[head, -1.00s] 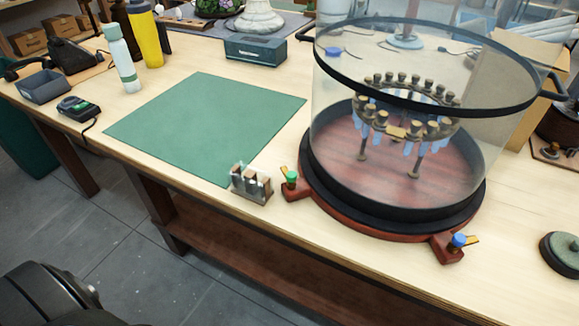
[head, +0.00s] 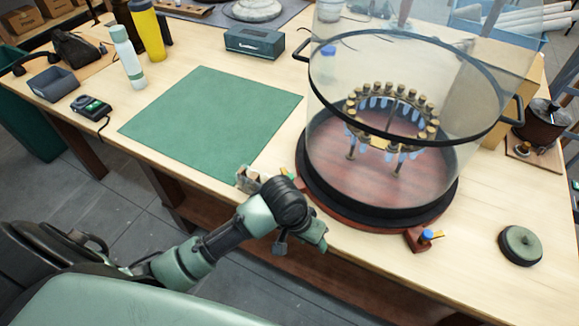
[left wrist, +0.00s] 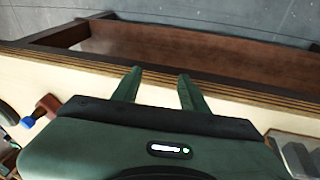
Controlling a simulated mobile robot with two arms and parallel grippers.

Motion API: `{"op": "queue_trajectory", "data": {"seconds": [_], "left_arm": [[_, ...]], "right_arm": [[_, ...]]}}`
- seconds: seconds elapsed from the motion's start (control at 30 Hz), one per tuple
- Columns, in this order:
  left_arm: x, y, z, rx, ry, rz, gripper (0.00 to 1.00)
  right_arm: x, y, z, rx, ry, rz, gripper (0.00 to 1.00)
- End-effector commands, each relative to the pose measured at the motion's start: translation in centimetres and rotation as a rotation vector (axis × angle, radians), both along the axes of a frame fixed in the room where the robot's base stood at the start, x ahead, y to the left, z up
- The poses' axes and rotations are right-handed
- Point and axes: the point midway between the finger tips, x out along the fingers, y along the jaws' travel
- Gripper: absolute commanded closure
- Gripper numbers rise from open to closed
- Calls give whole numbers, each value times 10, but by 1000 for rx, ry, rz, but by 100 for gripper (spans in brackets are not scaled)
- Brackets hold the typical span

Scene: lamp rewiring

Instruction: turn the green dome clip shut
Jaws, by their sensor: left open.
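The green dome clip (head: 285,171) is mostly hidden behind my left arm in the head view; only a bit of green and yellow shows at the left foot of the glass dome's red base. The clear glass dome (head: 345,165) with its black rim stands over a ring of brass fittings. The blue clip (head: 428,235) is on the right foot; it also shows in the left wrist view (left wrist: 29,121). My left gripper (left wrist: 157,76) is open and empty, its fingers over the table's front edge. The green clip is not visible in the left wrist view. My right gripper is not in view.
A small metal holder (head: 246,179) stands just left of the green clip, close to my arm. A green mat (head: 213,122) lies bare to the left. A round dark green disc (head: 521,245) lies at the right. The front table edge is below my forearm.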

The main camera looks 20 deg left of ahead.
Motion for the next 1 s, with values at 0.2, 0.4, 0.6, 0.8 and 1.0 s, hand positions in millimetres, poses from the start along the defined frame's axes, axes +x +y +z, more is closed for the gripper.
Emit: {"op": "queue_trajectory", "data": {"seconds": [0.2, 0.4, 0.6, 0.8, 1.0], "left_arm": [[28, 6, 15, 19, 44, 39, 56], [70, 34, 46, 76, 116, 154, 56], [115, 91, 99, 154, 205, 396, 56], [131, 120, 129, 178, 242, 536, 56], [132, 124, 123, 182, 255, 561, 56]], "right_arm": [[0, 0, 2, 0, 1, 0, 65], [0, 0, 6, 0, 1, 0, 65], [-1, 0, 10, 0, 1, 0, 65], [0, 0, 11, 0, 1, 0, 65], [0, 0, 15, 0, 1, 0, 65]]}}
